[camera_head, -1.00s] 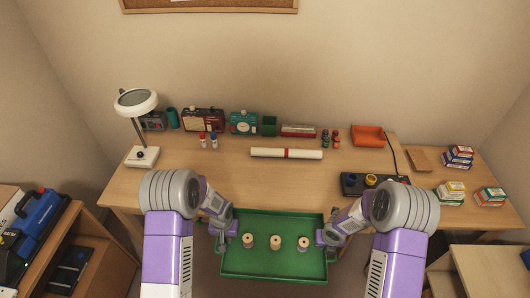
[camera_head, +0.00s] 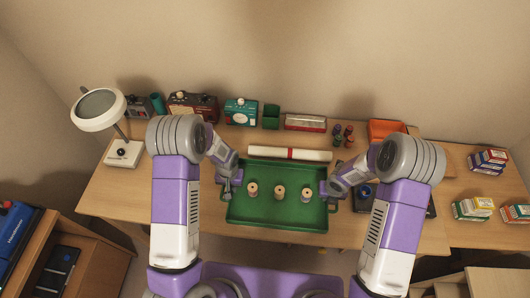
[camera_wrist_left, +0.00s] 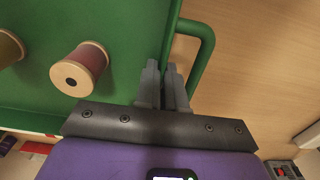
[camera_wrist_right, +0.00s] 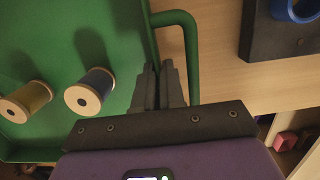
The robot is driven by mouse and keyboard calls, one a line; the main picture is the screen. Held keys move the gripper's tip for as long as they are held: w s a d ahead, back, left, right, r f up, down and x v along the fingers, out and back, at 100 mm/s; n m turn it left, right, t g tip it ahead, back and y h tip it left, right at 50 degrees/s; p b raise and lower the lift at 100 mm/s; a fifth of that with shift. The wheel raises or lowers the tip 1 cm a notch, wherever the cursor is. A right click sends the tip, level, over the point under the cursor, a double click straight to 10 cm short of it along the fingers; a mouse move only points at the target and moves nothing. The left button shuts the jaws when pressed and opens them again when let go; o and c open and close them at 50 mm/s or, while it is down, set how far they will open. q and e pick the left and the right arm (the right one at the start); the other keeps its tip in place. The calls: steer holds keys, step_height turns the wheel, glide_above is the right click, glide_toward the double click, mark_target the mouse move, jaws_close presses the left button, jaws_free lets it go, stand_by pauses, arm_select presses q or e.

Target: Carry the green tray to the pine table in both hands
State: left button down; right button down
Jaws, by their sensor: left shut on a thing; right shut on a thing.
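The green tray (camera_head: 270,228) is level over the front middle of the pine table (camera_head: 130,190); I cannot tell whether it touches the top. Three thread spools stand upright in it: left (camera_head: 252,190), middle (camera_head: 279,192) and right (camera_head: 306,195). My left gripper (camera_head: 229,187) is shut on the tray's left side wall, beside the green loop handle (camera_wrist_left: 207,50) in the left wrist view. My right gripper (camera_head: 331,188) is shut on the right side wall, beside the other handle (camera_wrist_right: 190,45) in the right wrist view.
A white roll with a red band (camera_head: 290,154) lies just behind the tray. A magnifier lamp (camera_head: 122,152) stands left. Radios, small boxes and an orange bin (camera_head: 386,130) line the back.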

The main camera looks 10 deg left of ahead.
arm_select(q)
steer(key=shift+w+r, duration=0.1)
steer(key=shift+w, duration=0.25)
arm_select(e)
steer(key=shift+w+r, duration=0.1)
steer(key=shift+w, duration=0.25)
arm_select(q)
steer(key=shift+s+r, duration=0.1)
steer(key=shift+s, duration=0.2)
arm_select(e)
steer(key=shift+s+r, duration=0.1)
steer(key=shift+s, duration=0.2)
arm_select(q)
steer(key=shift+w+f, duration=0.1)
steer(key=shift+f, duration=0.1)
arm_select(e)
steer(key=shift+w+f, duration=0.1)
steer(key=shift+f, duration=0.1)
